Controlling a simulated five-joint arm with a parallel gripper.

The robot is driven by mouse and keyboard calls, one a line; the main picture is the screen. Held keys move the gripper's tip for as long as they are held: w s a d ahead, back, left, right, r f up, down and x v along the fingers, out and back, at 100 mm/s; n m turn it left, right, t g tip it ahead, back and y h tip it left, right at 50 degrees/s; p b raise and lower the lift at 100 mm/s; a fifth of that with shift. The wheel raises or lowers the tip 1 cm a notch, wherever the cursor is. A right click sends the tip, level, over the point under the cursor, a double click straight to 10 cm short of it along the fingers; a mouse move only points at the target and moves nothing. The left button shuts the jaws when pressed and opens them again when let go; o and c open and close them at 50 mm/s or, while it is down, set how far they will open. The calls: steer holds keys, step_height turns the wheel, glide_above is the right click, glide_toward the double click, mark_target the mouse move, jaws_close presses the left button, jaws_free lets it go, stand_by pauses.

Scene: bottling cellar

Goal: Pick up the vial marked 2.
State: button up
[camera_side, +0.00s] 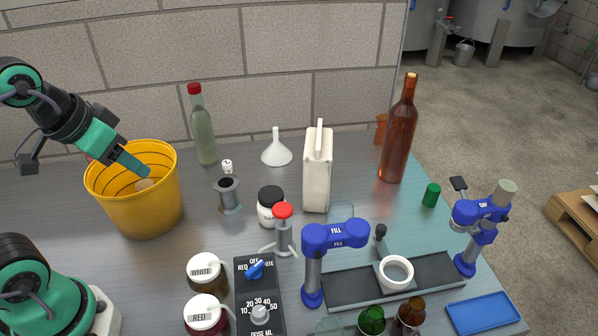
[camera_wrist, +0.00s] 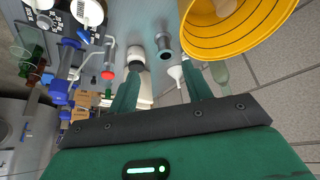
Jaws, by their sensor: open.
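A small white piece with dark marks (camera_side: 227,166) shows just above a grey metal cylinder (camera_side: 229,198) in the side view. It may be the top of the vial; I cannot read its number clearly. I cannot tell whether it stands in the cylinder or behind it. The cylinder also shows in the wrist view (camera_wrist: 163,46), where I cannot make out a vial. My gripper (camera_side: 146,172) is at the yellow bucket (camera_side: 140,210), its tip over the rim, left of the cylinder. In the wrist view its two green fingers (camera_wrist: 160,68) are apart with nothing held.
A green bottle (camera_side: 203,128), white funnel (camera_side: 277,152), black-lidded jar (camera_side: 270,209) and white jug (camera_side: 317,175) stand around the cylinder. Blue filling stands (camera_side: 336,236), a dose box (camera_side: 258,285) and several jars and bottles crowd the front. Bare bench lies left of the cylinder.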

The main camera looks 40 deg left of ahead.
steer(key=m+g, duration=0.4)
steer(key=g, duration=0.1)
glide_above(227, 162)
steer(key=f, duration=1.5)
steer(key=shift+s+d+f, duration=0.2)
steer(key=shift+s, duration=0.05)
steer(key=shift+w+a+f+m+g, duration=0.15)
steer(key=shift+w+f+m+g, duration=0.15)
steer(key=shift+f, duration=0.2)
steer(key=shift+s+f, duration=0.1)
steer(key=shift+f, duration=1.2)
